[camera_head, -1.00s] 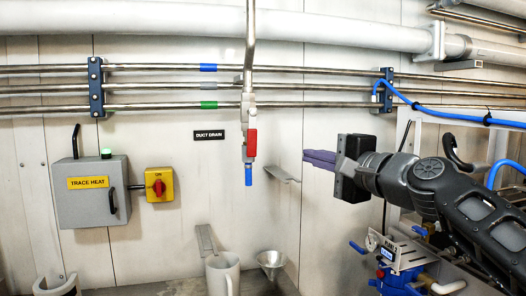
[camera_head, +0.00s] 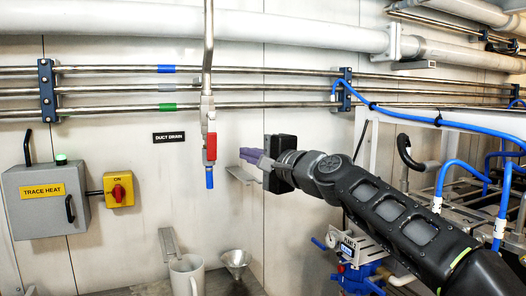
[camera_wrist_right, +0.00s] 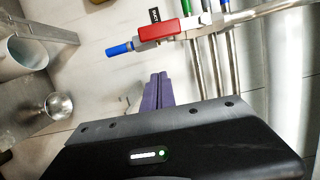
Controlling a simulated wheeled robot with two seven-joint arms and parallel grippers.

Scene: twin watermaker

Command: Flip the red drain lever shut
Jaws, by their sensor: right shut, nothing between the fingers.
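The red drain lever (camera_head: 211,146) hangs down along the valve on the vertical drain pipe (camera_head: 208,60), with a blue tip (camera_head: 209,180) below it. In the right wrist view the red lever (camera_wrist_right: 158,30) lies ahead of the fingers, with the blue tip (camera_wrist_right: 119,49) at its left end. My right gripper (camera_head: 250,156) is shut and empty, its purple fingers pointing left at the lever. A gap shows between the fingertips and the lever. The purple fingers (camera_wrist_right: 157,85) also show in the right wrist view. My left gripper is not in view.
A "DUCT DRAIN" label (camera_head: 169,137) is on the wall left of the lever. The grey trace heat box (camera_head: 40,215) and yellow switch (camera_head: 119,188) are farther left. A white jug (camera_head: 187,277) and metal funnel (camera_head: 235,260) are below. A small bracket (camera_head: 240,175) is near the gripper.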

